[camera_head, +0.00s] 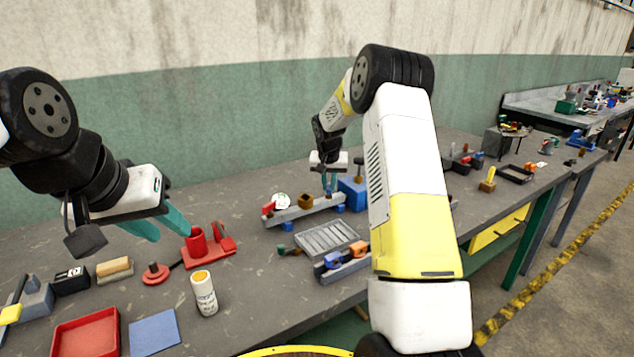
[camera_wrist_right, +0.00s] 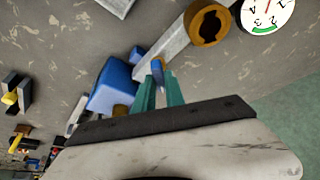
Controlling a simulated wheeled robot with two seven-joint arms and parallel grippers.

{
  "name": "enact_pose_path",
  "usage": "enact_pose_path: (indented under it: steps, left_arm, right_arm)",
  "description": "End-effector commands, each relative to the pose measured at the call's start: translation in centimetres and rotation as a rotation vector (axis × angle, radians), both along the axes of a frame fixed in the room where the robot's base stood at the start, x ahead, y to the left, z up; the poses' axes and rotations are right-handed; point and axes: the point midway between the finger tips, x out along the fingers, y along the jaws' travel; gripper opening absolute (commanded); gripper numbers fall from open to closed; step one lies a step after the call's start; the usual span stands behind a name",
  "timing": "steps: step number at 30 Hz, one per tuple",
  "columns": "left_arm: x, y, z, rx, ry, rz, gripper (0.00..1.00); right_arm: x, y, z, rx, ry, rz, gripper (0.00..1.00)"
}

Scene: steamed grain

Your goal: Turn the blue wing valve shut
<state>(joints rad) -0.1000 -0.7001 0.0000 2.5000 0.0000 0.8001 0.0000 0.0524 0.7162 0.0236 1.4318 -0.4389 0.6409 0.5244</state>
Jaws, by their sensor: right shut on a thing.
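The blue wing valve (camera_wrist_right: 158,69) shows in the right wrist view as a small blue piece between the fingertips, beside a grey bar. My right gripper (camera_wrist_right: 160,85) is shut on it; the fingers hide part of it. In the head view my right gripper (camera_head: 329,188) points down at the grey bar (camera_head: 302,211), just left of a blue block (camera_head: 352,193). The valve itself is too small to make out there. My left gripper (camera_head: 168,231) is open and empty, beside a red cup fixture (camera_head: 197,246).
A brass ring fitting (camera_wrist_right: 209,23) and a round white gauge (camera_wrist_right: 266,12) sit along the bar. A grey ribbed tray (camera_head: 327,237) lies in front of it. A white bottle (camera_head: 204,293) and a red tray (camera_head: 86,335) stand near the front left.

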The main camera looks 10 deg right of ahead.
Motion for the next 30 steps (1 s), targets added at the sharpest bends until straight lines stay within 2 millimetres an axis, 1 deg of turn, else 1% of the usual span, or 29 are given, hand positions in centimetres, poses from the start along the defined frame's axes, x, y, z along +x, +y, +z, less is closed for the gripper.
enact_pose_path:
  steps: [9, 15, 24, 30]
  left_arm:
    - [0.00, 0.00, 0.00, 0.000, 0.000, 0.000, 0.36]
    - [0.00, 0.00, 0.00, 0.000, 0.000, 0.000, 0.36]
    - [0.00, 0.00, 0.00, 0.000, 0.000, 0.000, 0.36]
    - [0.00, 0.00, 0.00, 0.000, 0.000, 0.000, 0.36]
  right_arm:
    - [0.03, -0.34, 0.13, 0.002, -0.003, 0.290, 0.00]
    - [0.06, -0.36, 0.11, 0.001, -0.003, 0.447, 0.00]
    - [0.08, -0.39, 0.13, -0.001, -0.002, 0.598, 0.00]
    - [0.11, -0.42, 0.15, -0.001, -0.003, 0.639, 0.00]
